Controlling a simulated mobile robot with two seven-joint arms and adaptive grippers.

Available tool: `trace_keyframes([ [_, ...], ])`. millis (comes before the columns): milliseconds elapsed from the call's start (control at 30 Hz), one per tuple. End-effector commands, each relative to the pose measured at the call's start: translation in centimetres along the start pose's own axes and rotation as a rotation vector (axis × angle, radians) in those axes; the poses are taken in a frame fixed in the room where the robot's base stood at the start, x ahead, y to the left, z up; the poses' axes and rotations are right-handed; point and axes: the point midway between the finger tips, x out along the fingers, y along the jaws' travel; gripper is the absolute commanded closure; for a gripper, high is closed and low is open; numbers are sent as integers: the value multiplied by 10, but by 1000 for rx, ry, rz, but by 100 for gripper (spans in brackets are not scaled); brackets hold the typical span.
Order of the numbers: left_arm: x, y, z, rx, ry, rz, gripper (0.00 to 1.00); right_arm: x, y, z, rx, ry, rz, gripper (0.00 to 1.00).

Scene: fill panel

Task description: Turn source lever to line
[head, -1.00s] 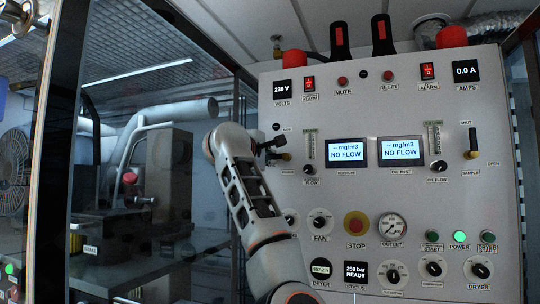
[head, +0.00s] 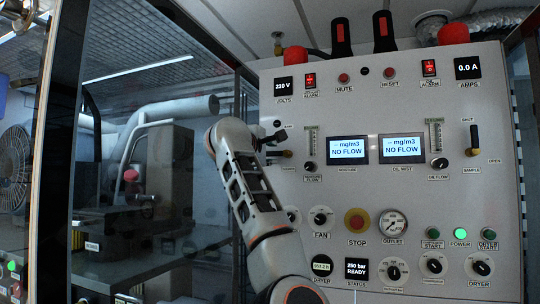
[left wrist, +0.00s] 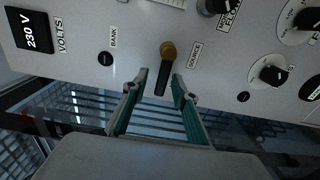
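The source lever shows in the left wrist view with a brass hub (left wrist: 168,49) and a black handle (left wrist: 162,82). The handle points down in that view, towards my gripper, which is leftward on the panel. The "BANK" label (left wrist: 113,37) is left of the hub and the "SOURCE" label (left wrist: 195,55) is right of it; no "LINE" label is visible. My left gripper (left wrist: 160,86) is open, with its fingertips on either side of the handle and small gaps showing. In the head view, the gripper (head: 279,143) hides most of the lever. My right gripper is not in view.
The grey panel (head: 450,200) carries displays, knobs, a red stop button (head: 357,222) and an outlet gauge (head: 393,223). Another lever, "SAMPLE" (head: 474,140), is at its right. A flow tube (head: 311,143) stands close right of the gripper. Glass panes and machinery are left.

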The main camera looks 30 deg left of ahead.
Motion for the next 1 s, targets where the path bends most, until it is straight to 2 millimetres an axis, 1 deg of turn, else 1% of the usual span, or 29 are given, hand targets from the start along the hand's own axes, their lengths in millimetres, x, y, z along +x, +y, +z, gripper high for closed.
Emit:
trace_keyframes([
  [167, -1, 28, 0, -1, 0, 4, 72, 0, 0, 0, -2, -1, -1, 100],
  [300, -2, 56, 0, 0, 0, 5, 72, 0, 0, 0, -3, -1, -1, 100],
  [400, -2, 73, 0, 0, -1, 4, 72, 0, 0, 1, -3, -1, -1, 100],
  [500, -1, 84, 0, -1, 0, 3, 72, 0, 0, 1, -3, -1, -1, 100],
  [600, -1, 92, 1, -1, 0, 2, 72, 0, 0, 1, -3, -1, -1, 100],
  [700, -1, 95, 0, -1, 1, 0, 72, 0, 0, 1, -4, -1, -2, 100],
  [1000, 0, 96, 0, 0, 1, 0, 72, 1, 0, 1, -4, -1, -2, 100],
])
